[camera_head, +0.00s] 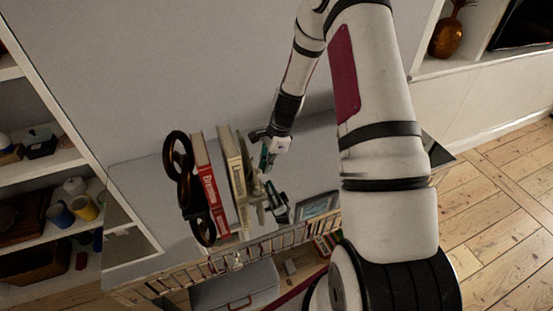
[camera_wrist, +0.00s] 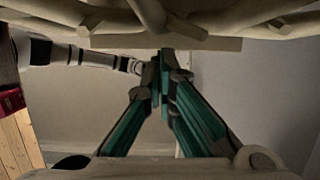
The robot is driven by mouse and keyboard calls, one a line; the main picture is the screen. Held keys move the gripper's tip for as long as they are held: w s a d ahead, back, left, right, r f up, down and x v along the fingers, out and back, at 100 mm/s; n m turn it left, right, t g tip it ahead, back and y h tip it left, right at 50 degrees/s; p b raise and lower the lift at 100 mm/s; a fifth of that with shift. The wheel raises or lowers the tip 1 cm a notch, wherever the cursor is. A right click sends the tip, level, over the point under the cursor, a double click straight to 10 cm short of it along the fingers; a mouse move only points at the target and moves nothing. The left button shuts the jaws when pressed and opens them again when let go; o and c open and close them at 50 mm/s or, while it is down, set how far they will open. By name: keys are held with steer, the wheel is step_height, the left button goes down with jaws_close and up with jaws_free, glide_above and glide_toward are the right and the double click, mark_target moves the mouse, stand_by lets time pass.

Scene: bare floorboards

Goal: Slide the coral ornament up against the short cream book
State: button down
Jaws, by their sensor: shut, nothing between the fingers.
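The pale, branching coral ornament (camera_head: 256,187) stands on the shelf top in the head view, just right of the cream book (camera_head: 233,168). Whether the ornament touches the book cannot be told. In the wrist view the ornament (camera_wrist: 150,40) fills the top edge, with its branches and flat base showing. My gripper (camera_head: 268,183) is at the ornament's right side, partly covering it. In the wrist view my gripper's teal fingers (camera_wrist: 166,70) are together with nothing between them, their tips at or very near the ornament's base. Contact is hard to tell.
Red books (camera_head: 209,187) stand left of the cream book, with a dark ring-shaped bookend (camera_head: 181,165) beyond them. A framed picture (camera_head: 317,206) lies right of my gripper. A railing (camera_head: 262,247) runs below the shelf's front. Open shelves with cups (camera_head: 83,207) stand at left.

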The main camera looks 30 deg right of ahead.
steer(key=shift+w+a, duration=0.1)
steer(key=shift+a, duration=0.35)
steer(key=shift+w+a, duration=0.25)
steer(key=shift+a, duration=0.95)
steer(key=shift+d, duration=0.1)
